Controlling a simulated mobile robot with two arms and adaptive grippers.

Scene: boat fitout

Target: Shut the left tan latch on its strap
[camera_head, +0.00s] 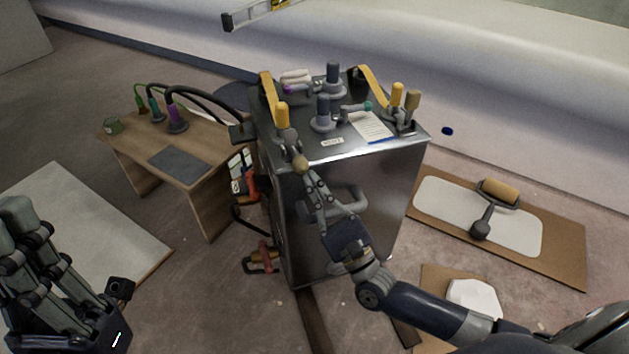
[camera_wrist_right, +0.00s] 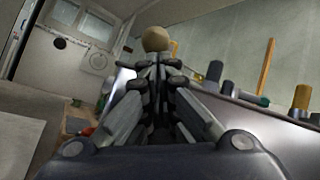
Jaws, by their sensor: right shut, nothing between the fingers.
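The left tan latch has a round tan knob (camera_head: 299,163) at the front left edge of the metal cabinet top; its lever tilts forward over the edge. The knob also shows in the right wrist view (camera_wrist_right: 155,39), just past my fingertips. The left yellow strap (camera_head: 267,88) and a yellow handle (camera_head: 281,116) are behind it. My right gripper (camera_head: 306,181) is shut and empty, its tips just below and close to the knob; I cannot tell whether they touch. My left gripper (camera_head: 28,235) is low at the far left, away from the cabinet; its jaw gap is unclear.
The cabinet (camera_head: 375,190) top holds the right latch with tan handle (camera_head: 412,101), a paper sheet (camera_head: 372,127), and grey-blue cylinders (camera_head: 323,112). A roller (camera_head: 499,191) lies on a board at right.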

